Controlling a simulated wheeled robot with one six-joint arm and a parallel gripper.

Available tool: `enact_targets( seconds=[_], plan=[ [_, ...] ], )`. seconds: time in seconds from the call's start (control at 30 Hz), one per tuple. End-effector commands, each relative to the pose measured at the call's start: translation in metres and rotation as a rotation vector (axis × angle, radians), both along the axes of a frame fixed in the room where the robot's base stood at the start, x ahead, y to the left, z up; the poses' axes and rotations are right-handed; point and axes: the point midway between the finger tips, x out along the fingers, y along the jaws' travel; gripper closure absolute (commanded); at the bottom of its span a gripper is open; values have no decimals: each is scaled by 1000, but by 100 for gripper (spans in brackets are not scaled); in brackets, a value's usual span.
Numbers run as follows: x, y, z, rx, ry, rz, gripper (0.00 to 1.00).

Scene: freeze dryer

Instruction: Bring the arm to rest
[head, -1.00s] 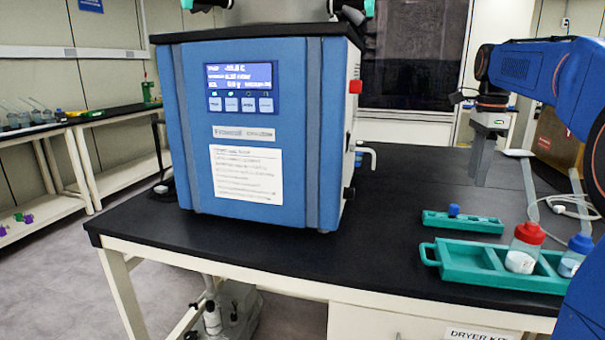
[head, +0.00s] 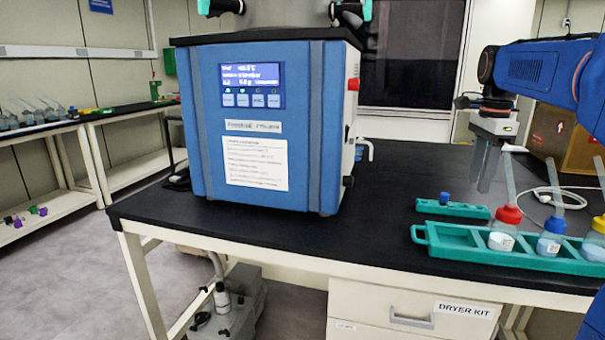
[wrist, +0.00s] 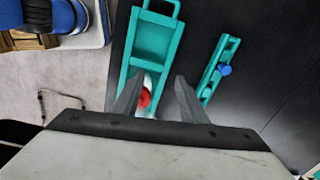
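My arm reaches in from the right of the head view, and my gripper (head: 484,188) hangs over the black bench top with its fingers pointing down. In the wrist view, the two grey fingers of my gripper (wrist: 157,88) are apart with nothing held between them. A teal tray (wrist: 150,42) and a red cap (wrist: 144,97) show below and beyond the fingers. In the head view the tray (head: 425,234) holds a red-capped flask (head: 502,236), a blue-capped flask (head: 549,240) and a yellow-capped flask (head: 595,247), all upright.
A blue freeze dryer (head: 305,150) stands on the bench (head: 400,210), left of my gripper. A small teal rack (head: 470,211) with a blue cap (head: 445,197) lies behind the tray. A cardboard box (head: 580,146) and a white cable (head: 545,192) are at the right.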

Motion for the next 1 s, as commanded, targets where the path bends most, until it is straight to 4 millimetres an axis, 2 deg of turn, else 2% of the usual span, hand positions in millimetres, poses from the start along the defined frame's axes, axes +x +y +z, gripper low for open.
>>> enact_targets(
  seconds=[0.27, 0.47, 0.77, 1.0],
  plan=[
    [-33, 25, -12, -19, -39, 190, 61],
    [-75, 53, -33, -53, -88, 436, 61],
    [-149, 93, -86, -133, -166, 869, 61],
    [-208, 118, -140, -219, -220, 1212, 61]
  ],
)
